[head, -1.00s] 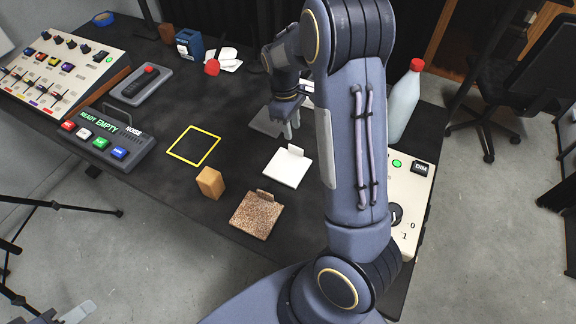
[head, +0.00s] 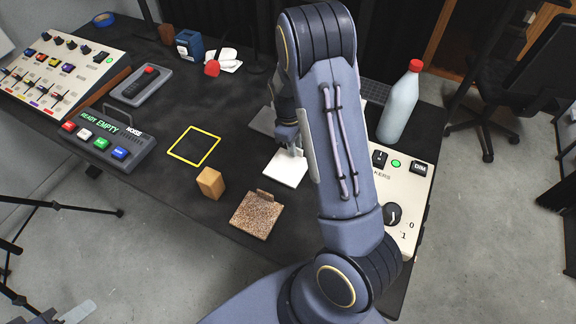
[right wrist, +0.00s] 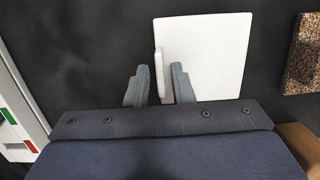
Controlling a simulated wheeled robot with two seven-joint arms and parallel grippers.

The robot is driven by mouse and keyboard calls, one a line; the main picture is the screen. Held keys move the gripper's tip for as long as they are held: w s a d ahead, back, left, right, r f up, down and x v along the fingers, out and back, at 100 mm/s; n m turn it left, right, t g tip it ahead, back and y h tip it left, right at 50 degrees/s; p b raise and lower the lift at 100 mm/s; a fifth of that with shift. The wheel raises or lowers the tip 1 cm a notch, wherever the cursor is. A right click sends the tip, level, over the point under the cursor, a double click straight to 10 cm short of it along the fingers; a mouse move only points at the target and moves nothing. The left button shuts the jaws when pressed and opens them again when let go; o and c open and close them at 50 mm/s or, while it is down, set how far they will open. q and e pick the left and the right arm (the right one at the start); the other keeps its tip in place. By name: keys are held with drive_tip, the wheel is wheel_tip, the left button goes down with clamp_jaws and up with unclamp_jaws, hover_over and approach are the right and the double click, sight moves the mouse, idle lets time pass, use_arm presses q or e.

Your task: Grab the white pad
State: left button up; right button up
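The white pad (head: 283,172) lies flat on the dark table, a thin square with a raised tab on it. In the right wrist view the pad (right wrist: 212,55) shows to the right, its upright tab (right wrist: 158,66) standing between my fingers. My right gripper (right wrist: 158,80) is open, with a finger on each side of the tab and a gap visible on both sides. In the head view my right gripper (head: 291,148) is over the pad and partly hides it. My left gripper is not in view.
A brown speckled pad (head: 256,217) and a wooden block (head: 210,183) are near the white pad. A yellow square outline (head: 194,146) lies left. A control box (head: 105,140) stands farther left. A bottle (head: 399,105) and a white panel (head: 405,195) are right.

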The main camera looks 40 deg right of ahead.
clamp_jaws()
drive_tip(key=shift+r, duration=0.1)
